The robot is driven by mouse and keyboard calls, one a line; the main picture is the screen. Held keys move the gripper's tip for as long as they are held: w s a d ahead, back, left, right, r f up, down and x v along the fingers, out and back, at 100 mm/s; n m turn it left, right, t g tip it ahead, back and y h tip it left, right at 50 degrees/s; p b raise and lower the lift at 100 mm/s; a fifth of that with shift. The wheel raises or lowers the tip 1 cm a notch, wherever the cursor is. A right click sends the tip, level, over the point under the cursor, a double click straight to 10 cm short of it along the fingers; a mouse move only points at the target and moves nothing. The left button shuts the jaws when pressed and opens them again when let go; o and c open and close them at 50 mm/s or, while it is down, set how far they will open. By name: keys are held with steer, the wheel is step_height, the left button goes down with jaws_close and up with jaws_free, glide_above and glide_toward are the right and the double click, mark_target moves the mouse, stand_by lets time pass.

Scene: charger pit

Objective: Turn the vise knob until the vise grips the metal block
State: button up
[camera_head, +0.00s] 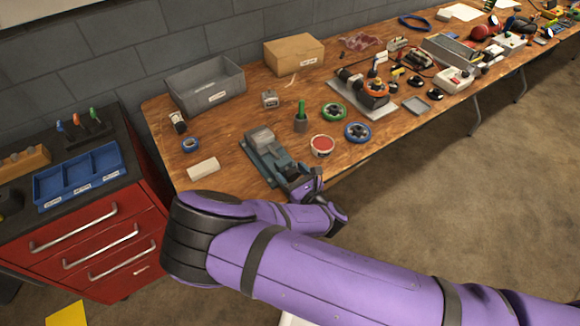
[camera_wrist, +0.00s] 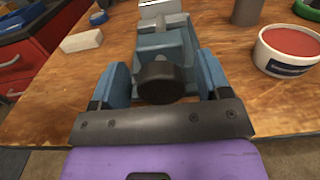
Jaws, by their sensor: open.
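The blue-grey vise (camera_head: 268,156) stands near the front edge of the wooden bench, with the metal block (camera_head: 261,139) at its far end. The block also shows at the top of the wrist view (camera_wrist: 160,8). The dark round vise knob (camera_wrist: 160,82) faces me in the wrist view. My gripper (camera_wrist: 160,85) is open, with one blue finger on each side of the knob and a visible gap on both sides. In the head view my gripper (camera_head: 300,182) is at the near end of the vise, and my arm hides part of the bench edge.
A tub of red paste (camera_head: 322,146) stands right of the vise, with a blue tape roll (camera_head: 357,132) beyond it. A white block (camera_head: 203,168) lies to the left. A green-handled tool in a cup (camera_head: 300,118) stands behind.

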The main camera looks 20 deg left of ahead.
steer(key=c, duration=0.9)
steer(key=shift+m, duration=0.3)
